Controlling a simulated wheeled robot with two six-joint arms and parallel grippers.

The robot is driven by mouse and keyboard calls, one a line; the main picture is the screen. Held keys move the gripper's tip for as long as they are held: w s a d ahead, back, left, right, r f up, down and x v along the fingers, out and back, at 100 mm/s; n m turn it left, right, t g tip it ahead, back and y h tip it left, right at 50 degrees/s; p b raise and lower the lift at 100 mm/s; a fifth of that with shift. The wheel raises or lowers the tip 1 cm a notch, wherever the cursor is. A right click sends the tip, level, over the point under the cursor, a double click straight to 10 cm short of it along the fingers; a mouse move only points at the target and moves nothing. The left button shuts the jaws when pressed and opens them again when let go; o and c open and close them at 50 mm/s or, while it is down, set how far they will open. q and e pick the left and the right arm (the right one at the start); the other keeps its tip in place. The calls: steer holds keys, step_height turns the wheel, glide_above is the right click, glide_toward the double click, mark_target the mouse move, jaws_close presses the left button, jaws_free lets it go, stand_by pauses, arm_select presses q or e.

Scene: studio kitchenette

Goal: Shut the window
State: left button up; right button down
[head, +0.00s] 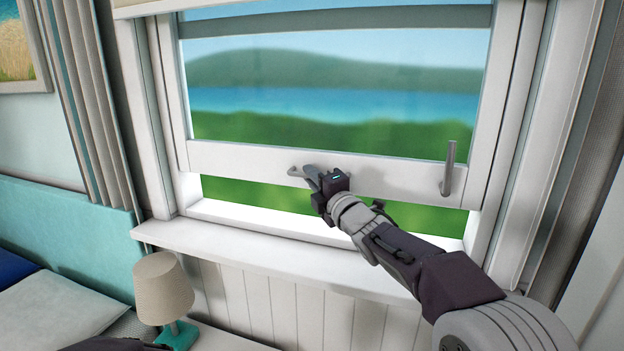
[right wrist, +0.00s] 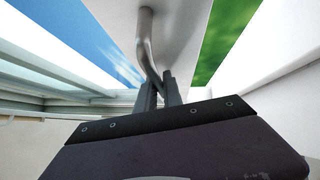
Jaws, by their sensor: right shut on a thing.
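The white sash window (head: 250,161) is partly open. Its lower sash is raised, and a gap with green outside shows between its bottom rail and the sill. The rail carries two grey handles, a left one (head: 294,171) and a right one (head: 448,169). My right gripper (head: 312,176) is shut on the left handle. In the right wrist view the bent grey handle (right wrist: 145,38) runs down between the fingertips of the gripper (right wrist: 161,92). My left gripper is not in view; a dark part of mine shows at the bottom left of the head view.
The white window sill (head: 240,238) below the opening is clear. A lamp with a beige shade (head: 163,288) stands below the sill at the left, near a bed with a teal headboard (head: 60,225). Striped curtains (head: 92,100) hang left of the frame.

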step_height(320, 180, down, 14)
steer(key=b, duration=1.1)
steer(key=shift+r, duration=0.1)
steer(key=c, duration=1.5)
jaws_free()
steer(key=shift+a+r, duration=0.1)
steer(key=shift+s+d, duration=0.3)
steer(key=shift+s, duration=0.2)
steer(key=b+v, duration=0.1)
steer(key=v, duration=0.7)
